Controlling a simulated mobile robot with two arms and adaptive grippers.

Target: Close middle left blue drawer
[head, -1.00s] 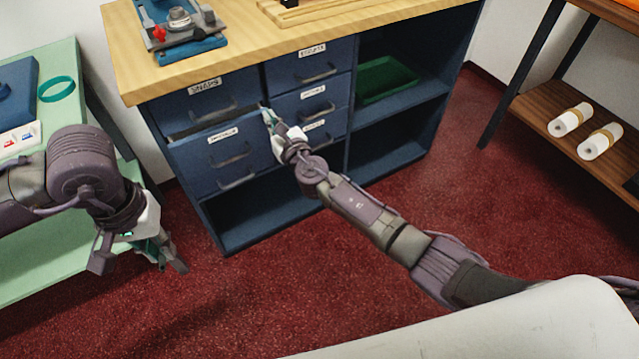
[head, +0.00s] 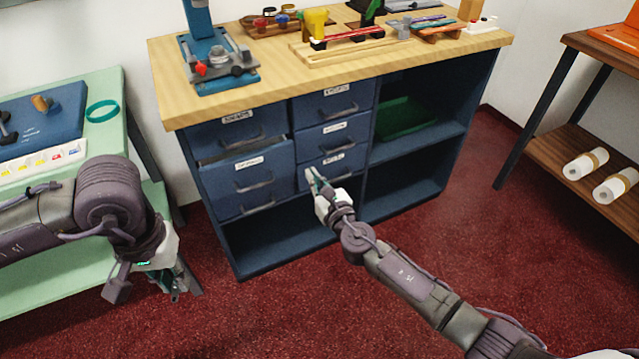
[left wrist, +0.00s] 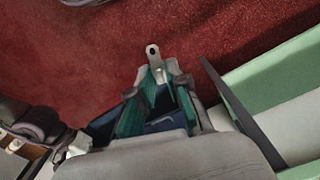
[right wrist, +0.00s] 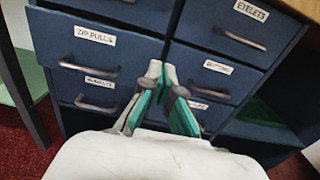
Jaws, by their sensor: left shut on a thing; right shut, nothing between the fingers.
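The middle left blue drawer (head: 225,182) stands slightly out of the cabinet, with a dark gap above its front. In the right wrist view its front (right wrist: 130,62) carries a "ZIP PULLS" label and a grey handle. My right gripper (head: 312,178) is shut and empty, right of this drawer and in front of the right drawer column; whether it touches anything is unclear. Its closed fingertips (right wrist: 158,72) show in the right wrist view. My left gripper (head: 178,285) hangs by the green table, shut on a small grey piece with a hole (left wrist: 153,53).
The wooden counter top (head: 285,75) holds a blue press and several tools. Open shelves with a green tray (head: 402,117) are right of the drawers. A green table (head: 100,135) stands left, a wooden shelf (head: 560,140) right. Red carpet (head: 300,315) lies clear in front.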

